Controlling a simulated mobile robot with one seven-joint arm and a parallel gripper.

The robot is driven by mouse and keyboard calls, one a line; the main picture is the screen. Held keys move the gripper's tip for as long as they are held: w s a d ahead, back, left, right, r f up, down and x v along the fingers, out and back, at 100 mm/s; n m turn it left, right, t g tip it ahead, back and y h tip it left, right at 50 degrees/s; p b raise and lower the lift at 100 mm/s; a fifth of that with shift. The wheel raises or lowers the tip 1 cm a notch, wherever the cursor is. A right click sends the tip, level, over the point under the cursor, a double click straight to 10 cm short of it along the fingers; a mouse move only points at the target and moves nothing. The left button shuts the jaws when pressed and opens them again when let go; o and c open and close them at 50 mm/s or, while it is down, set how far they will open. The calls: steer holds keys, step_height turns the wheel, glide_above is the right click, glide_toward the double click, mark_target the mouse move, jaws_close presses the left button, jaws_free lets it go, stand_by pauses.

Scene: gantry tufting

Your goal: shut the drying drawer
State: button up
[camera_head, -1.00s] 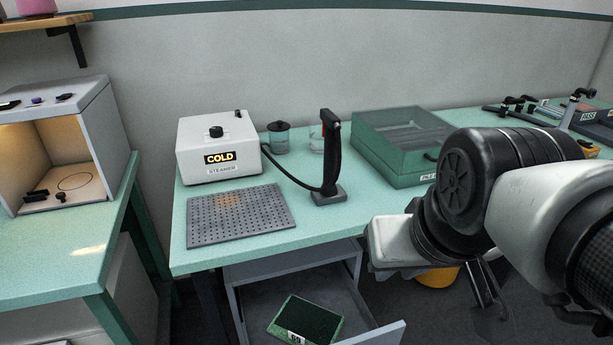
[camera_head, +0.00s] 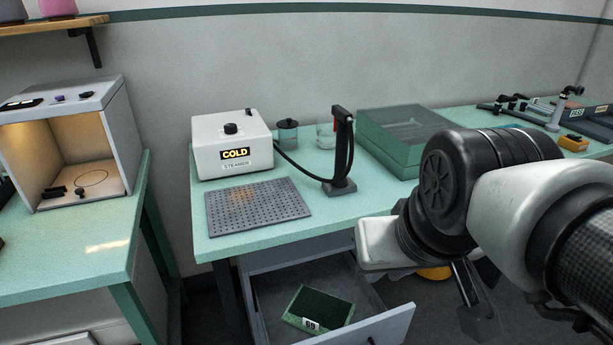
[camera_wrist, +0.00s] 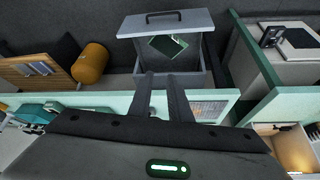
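The drying drawer (camera_head: 385,325) stands pulled out below the bench in the head view, its front panel at the lower edge of the picture. A green tufted pad with a "69" tag (camera_head: 318,308) lies inside it. In the wrist view the drawer's front panel (camera_wrist: 190,22) and dark handle (camera_wrist: 166,15) show at the top, with the pad (camera_wrist: 167,46) behind them. My gripper (camera_wrist: 161,77) has its two fingers apart with nothing between them. They overlap the near side of the drawer in the picture; I see no hold on the handle.
The bench (camera_head: 225,243) above the drawer carries a steamer (camera_head: 230,145), a perforated plate (camera_head: 257,203), a dark upright handpiece (camera_head: 341,160) and a green lidded case (camera_head: 405,140). A lit booth (camera_head: 85,150) stands on the left bench. An orange bin (camera_wrist: 90,62) stands on the floor.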

steer(key=shift+w+f+m, duration=0.15)
steer(key=shift+m, duration=0.15)
jaws_close()
steer(key=m+g+b, duration=0.3)
steer(key=m+b, duration=0.4)
steer(key=m, duration=2.5)
glide_toward(398, 317)
step_height(398, 317, down, 6)
steer(key=s+a, duration=0.1)
steer(key=shift+w+a+y, duration=0.2)
steer(key=shift+w+y, duration=0.05)
steer(key=shift+y, duration=0.15)
steer(key=shift+w+r+p, duration=0.1)
steer(key=shift+r+p, duration=0.15)
steer(key=shift+p, duration=0.05)
